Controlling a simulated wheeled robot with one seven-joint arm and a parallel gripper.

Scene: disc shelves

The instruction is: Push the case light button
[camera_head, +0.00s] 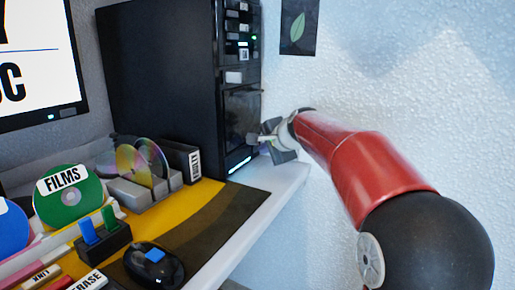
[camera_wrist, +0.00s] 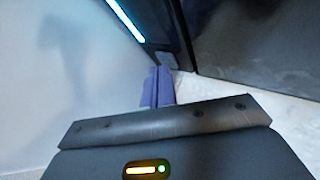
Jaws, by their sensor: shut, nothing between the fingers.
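The black computer case (camera_head: 155,85) stands upright at the back of the desk. Its narrow front carries several small controls near the top, a pale button-like piece (camera_head: 234,77) and a lit cyan strip (camera_head: 240,164) low down. I cannot tell which control is the case light button. My gripper (camera_head: 255,139) is shut and empty, close to the lower front of the case. In the wrist view its purple fingers (camera_wrist: 158,84) lie together, with their tips near the dark case edge. The lit strip (camera_wrist: 126,20) also shows there. I cannot tell whether the tips touch the case.
The white desk (camera_head: 285,180) has a mat with a disc rack (camera_head: 145,190), a green FILMS disc (camera_head: 68,205), a small block with blue and green pieces, and a black mouse (camera_head: 150,268). A monitor (camera_head: 35,60) stands left.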

